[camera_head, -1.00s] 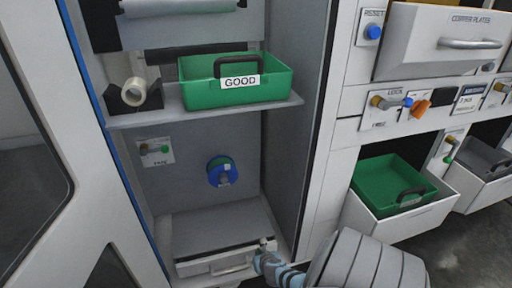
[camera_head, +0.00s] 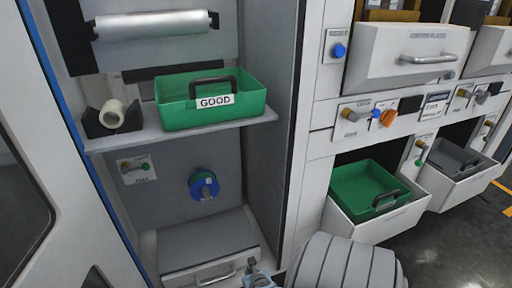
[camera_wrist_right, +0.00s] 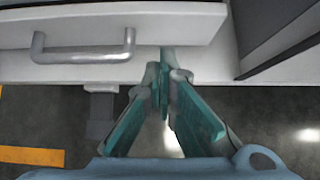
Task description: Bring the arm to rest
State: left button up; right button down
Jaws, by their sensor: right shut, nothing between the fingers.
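My right gripper (camera_head: 256,272) shows at the bottom edge of the head view, at the right end of a low drawer front (camera_head: 222,266). Only its tip part shows there; my grey arm link is beside it. In the right wrist view the right gripper (camera_wrist_right: 165,78) has its teal fingers converging to a shut tip, with nothing held. The tip appears at the lower edge of the white drawer front, right of its metal handle (camera_wrist_right: 84,56); I cannot tell whether they touch. My left gripper is not in view.
A green box labelled GOOD (camera_head: 211,107) stands on the shelf above, beside a tape roll (camera_head: 112,114). An open drawer with a green bin (camera_head: 362,190) juts out at right. A blue reel (camera_head: 204,185) is on the back wall. Dark floor is clear below the gripper.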

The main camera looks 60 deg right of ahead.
pick_arm(q)
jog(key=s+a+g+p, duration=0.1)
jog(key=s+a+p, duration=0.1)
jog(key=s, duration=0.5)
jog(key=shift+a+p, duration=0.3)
jog(key=shift+p, duration=0.55)
pick_arm(e)
jog(key=v, duration=0.6)
jog(key=shift+s+r, duration=0.25)
jog(key=shift+r, duration=0.05)
jog(key=shift+a, duration=0.15)
